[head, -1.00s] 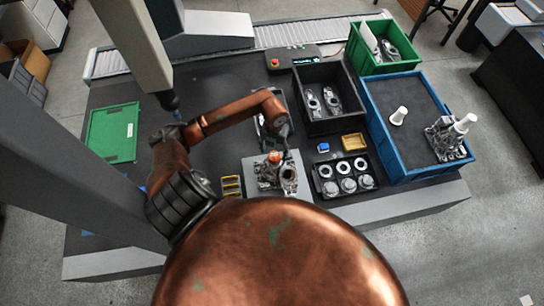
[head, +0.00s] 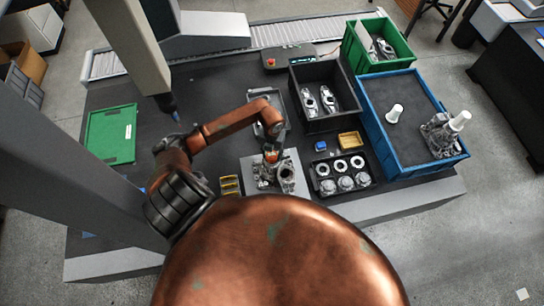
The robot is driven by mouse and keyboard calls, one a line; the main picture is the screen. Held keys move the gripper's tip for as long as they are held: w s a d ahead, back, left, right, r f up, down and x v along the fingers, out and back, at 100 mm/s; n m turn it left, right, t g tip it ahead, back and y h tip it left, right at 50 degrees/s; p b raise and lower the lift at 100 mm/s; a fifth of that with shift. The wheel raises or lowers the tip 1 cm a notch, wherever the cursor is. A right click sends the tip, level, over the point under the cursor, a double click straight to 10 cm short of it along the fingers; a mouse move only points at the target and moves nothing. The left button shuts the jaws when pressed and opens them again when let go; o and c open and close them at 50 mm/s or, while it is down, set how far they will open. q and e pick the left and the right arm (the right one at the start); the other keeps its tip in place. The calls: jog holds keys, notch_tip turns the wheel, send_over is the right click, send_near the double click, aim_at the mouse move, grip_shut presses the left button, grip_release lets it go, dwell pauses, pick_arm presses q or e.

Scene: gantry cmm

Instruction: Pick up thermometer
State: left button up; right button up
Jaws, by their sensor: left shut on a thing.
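My left arm comes in from the left and reaches over the middle of the table. Its dark gripper (head: 271,147) points down just above a metal casting (head: 265,174) that stands on a light grey plate. The gripper is shut on a small orange thing (head: 272,156) at its tips. This thing is too small and too covered to tell for sure that it is the thermometer. No other thing in view is clearly a thermometer. My right gripper is not in view.
A black tray of round parts (head: 342,186), a yellow tray (head: 350,140) and a small blue block (head: 321,146) lie to the right. Black (head: 325,122), blue (head: 420,169) and green (head: 378,67) bins stand beyond. A grey gantry column (head: 70,140) rises at the left.

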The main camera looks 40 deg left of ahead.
pick_arm(q)
jog(key=c, duration=0.6)
